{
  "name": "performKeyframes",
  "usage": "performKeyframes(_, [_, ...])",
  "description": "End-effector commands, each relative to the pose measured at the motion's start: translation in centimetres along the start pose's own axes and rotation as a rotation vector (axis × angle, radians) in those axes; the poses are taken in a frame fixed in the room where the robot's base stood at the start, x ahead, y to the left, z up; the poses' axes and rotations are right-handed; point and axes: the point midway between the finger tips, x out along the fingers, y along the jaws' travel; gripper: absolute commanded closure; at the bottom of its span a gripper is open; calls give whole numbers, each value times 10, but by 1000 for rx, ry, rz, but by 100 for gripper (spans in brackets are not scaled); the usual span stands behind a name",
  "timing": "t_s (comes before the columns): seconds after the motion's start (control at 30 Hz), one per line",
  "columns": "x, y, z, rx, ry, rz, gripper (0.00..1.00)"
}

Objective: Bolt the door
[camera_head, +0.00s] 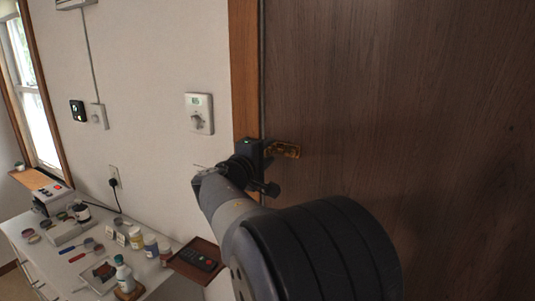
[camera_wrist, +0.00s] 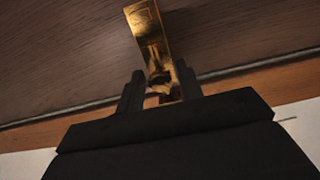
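The brown wooden door (camera_head: 400,90) fills the right of the head view and the upper part of the wrist view (camera_wrist: 60,60). A brass bolt (camera_head: 287,150) is fixed near the door's left edge, by the wooden frame (camera_head: 245,70). It also shows in the wrist view (camera_wrist: 146,28), running down between my fingers. My gripper (camera_head: 262,160) is at the bolt, over the door's edge. In the wrist view my gripper's two fingers (camera_wrist: 160,85) stand apart on either side of the bolt's lower part. I cannot tell whether they touch it. My arm hides the area below.
A white cabinet (camera_head: 20,226) at lower left bears several jars, tools and a bottle (camera_head: 123,273). A brown tray with a remote (camera_head: 198,260) is close to my arm. A thermostat (camera_head: 199,113) is on the wall left of the frame. The door's face at right is clear.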

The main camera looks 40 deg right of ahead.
Motion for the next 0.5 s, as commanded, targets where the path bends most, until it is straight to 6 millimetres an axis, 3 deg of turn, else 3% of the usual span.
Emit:
performKeyframes(0.27, [-6, -1, 0, 1, 0, 1, 65])
performKeyframes(0.5, [-47, -3, -1, 4, 4, 2, 65])
